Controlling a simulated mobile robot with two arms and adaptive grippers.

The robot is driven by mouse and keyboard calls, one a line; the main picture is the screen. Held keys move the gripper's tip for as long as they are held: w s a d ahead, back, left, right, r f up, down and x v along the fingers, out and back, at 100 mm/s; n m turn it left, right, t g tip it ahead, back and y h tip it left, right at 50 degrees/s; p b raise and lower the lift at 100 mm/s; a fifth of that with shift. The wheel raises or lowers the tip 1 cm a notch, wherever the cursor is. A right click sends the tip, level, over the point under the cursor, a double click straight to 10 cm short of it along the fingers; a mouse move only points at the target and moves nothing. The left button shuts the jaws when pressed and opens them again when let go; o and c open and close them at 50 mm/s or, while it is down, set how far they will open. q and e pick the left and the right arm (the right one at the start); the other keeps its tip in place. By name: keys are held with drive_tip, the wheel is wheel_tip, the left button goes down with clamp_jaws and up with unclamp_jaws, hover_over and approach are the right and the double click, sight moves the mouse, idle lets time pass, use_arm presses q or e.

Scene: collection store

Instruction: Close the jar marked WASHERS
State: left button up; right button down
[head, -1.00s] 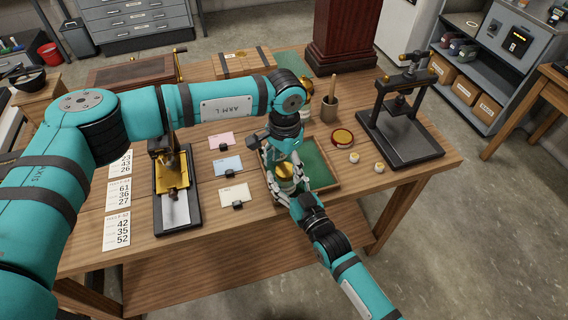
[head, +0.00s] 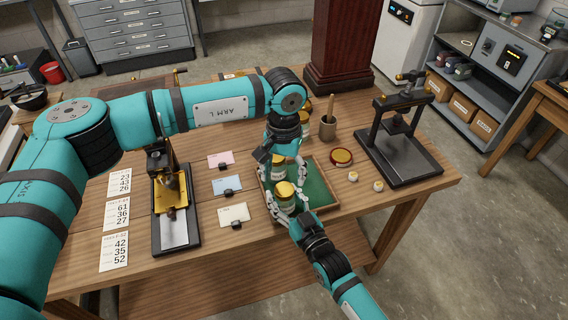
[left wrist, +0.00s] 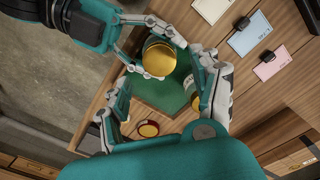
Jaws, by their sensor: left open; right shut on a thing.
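A jar with a gold round top (head: 285,189) stands upright at the tray; its top also shows in the left wrist view (left wrist: 159,57). My right gripper (head: 285,203) is shut around this jar from the front. My left gripper (left wrist: 155,88) is open and empty above it, its fingers spread apart. A second jar (head: 278,170) with a pale label is just behind, partly hidden by my left gripper; a bit of it shows beside a finger in the wrist view (left wrist: 221,101). I cannot read WASHERS on either jar, nor tell whether the gold top is fully seated.
The wooden tray (head: 331,206) has a green lining. A red-rimmed round lid or tin (head: 341,158) and two small pale knobs (head: 353,176) lie to its right. A black press (head: 400,140) stands further right. Cards and a stamping device (head: 172,205) are left.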

use_arm(q)
drive_tip(key=n, duration=0.5)
drive_tip(key=shift+r, duration=0.2)
use_arm(e)
drive_tip(key=shift+f, duration=0.15)
use_arm(q)
drive_tip(key=n, duration=0.5)
drive_tip(key=shift+d+r, duration=0.1)
drive_tip(key=shift+r, duration=0.1)
drive_tip(key=n, duration=0.5)
drive_tip(key=shift+r+n, duration=0.2)
drive_tip(key=shift+n, duration=0.1)
drive_tip(key=n, duration=0.4)
drive_tip(key=shift+r+n, duration=0.15)
drive_tip(key=shift+n, duration=0.25)
drive_tip(key=n, duration=0.5)
drive_tip(key=shift+r, duration=0.2)
drive_tip(key=n, duration=0.5)
drive_tip(key=shift+r, duration=0.15)
drive_tip(key=n, duration=0.4)
drive_tip(key=shift+r, duration=0.15)
drive_tip(key=n, duration=0.4)
drive_tip(key=shift+r, duration=0.15)
